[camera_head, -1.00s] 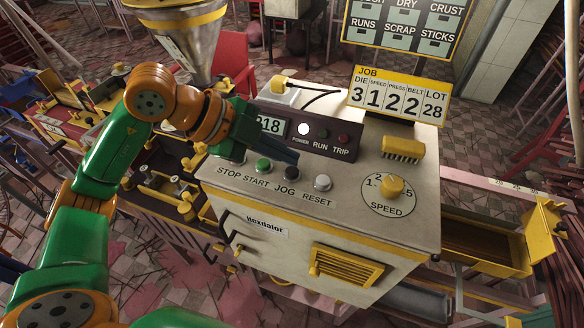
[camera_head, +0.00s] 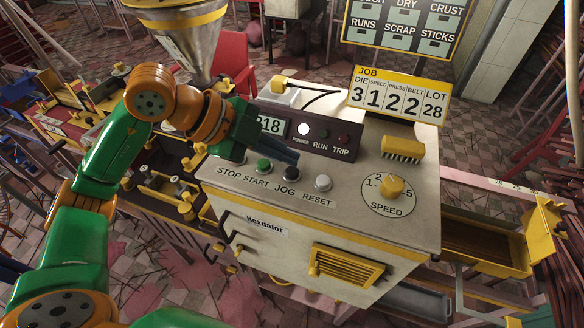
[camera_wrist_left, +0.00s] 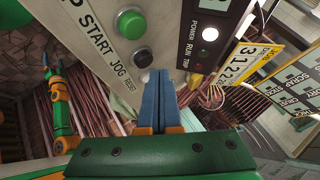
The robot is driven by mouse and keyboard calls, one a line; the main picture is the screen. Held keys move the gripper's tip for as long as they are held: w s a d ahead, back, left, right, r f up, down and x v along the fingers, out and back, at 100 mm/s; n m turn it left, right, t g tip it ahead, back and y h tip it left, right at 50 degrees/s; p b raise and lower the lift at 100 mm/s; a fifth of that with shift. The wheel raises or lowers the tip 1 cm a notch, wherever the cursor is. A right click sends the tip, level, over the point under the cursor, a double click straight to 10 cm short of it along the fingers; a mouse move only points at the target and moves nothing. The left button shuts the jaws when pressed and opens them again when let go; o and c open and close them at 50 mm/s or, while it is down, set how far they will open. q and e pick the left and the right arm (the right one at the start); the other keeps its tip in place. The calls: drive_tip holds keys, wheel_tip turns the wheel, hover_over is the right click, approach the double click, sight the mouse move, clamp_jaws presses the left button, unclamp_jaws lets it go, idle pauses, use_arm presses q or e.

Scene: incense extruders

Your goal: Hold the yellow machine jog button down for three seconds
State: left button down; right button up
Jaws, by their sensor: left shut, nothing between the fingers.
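The pale machine with yellow trim (camera_head: 225,184) carries a row of buttons labelled STOP, START, JOG and RESET. The jog button (camera_head: 291,173) is dark and round, between the green start button (camera_head: 263,166) and the silver reset button (camera_head: 323,183). My left gripper (camera_head: 292,158) is shut and empty, its tips just behind the jog button in the head view. In the left wrist view, the blue fingers (camera_wrist_left: 158,92) lie side by side, with tips close beside the dark jog button (camera_wrist_left: 142,58). I cannot tell whether they touch it.
A dark panel (camera_head: 325,134) with a lit white POWER lamp stands behind the buttons. A yellow speed knob (camera_head: 391,187) and a brush-like yellow block (camera_head: 403,149) are to the right. The JOB sign (camera_head: 399,95) stands at the back. A metal hopper (camera_head: 186,45) stands beyond my left arm.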

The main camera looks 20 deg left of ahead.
use_arm(q)
drive_tip(key=shift+f+b, duration=0.3)
drive_tip(key=shift+f, duration=0.1)
drive_tip(key=shift+f+b, duration=0.45)
drive_tip(key=shift+f, duration=0.1)
idle(0.6)
drive_tip(key=shift+r, duration=0.1)
idle(3.3)
drive_tip(key=shift+r+p, duration=0.9)
drive_tip(key=shift+p, duration=0.05)
wheel_tip(320, 180, up, 5)
drive_tip(key=p, duration=0.4)
drive_tip(key=shift+p, duration=0.4)
